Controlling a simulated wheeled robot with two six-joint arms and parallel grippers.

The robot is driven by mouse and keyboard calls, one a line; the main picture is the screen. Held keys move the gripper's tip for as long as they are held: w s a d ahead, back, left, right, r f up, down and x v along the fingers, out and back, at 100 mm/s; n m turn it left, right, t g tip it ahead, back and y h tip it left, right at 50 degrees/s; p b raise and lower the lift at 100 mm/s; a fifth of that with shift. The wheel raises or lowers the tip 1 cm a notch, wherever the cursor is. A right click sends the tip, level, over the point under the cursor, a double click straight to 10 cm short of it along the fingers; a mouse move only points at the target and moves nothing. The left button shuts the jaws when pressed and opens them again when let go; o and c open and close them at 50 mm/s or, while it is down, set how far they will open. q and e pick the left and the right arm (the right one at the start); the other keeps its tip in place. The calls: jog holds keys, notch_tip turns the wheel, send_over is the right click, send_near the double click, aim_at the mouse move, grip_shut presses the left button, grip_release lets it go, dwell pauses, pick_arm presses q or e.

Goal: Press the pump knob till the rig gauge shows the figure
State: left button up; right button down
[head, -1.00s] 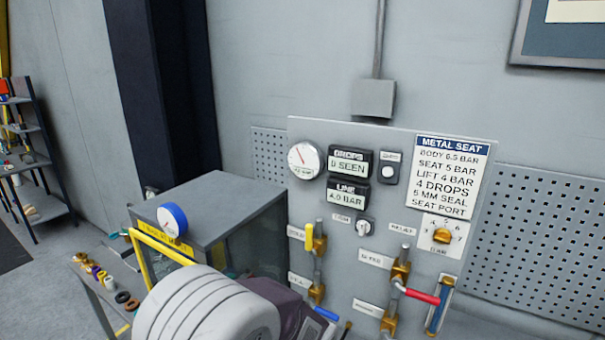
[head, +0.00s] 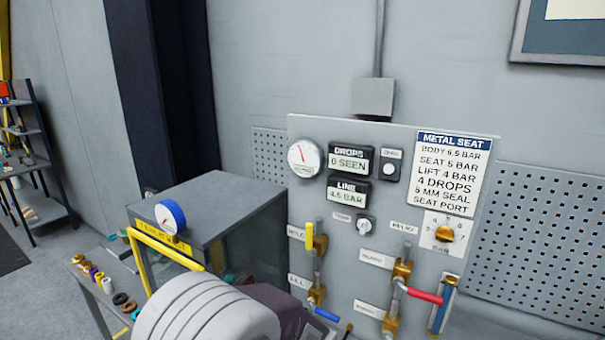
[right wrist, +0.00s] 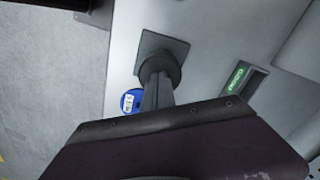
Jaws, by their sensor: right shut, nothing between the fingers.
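The rig panel's round dial gauge (head: 304,158) has a red needle. The line display (head: 347,193) reads 4.5 BAR, and the drops display (head: 348,160) reads 0 SEEN. The card (head: 450,172) lists METAL SEAT, BODY 6.5 BAR, SEAT 5 BAR, LIFT 4 BAR and 4 DROPS. In the right wrist view, my right gripper (right wrist: 160,82) is shut and empty. Its fingertips are at a dark round knob (right wrist: 158,65) on a square dark plate (right wrist: 163,45); whether they touch is hard to tell. My left gripper is in neither view.
The panel carries a yellow-handled valve (head: 310,236), a blue handle (head: 326,315), a red handle (head: 425,296) and a brass selector (head: 443,233). Left stands a grey-topped cabinet (head: 225,205) with a yellow bar. A blue tag (right wrist: 131,101) lies near the knob.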

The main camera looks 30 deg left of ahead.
jog(key=shift+f+b, duration=1.25)
jog(key=shift+f, duration=0.5)
jog(key=shift+r, duration=0.1)
jog(key=shift+r+p, duration=2.75)
jog(key=shift+r, duration=0.45)
jog(key=shift+f, duration=0.1)
jog(key=shift+f+b, duration=1.85)
jog(key=shift+f, duration=0.45)
jog(key=shift+r+p, duration=2)
jog(key=shift+r, duration=0.45)
jog(key=shift+f, duration=0.2)
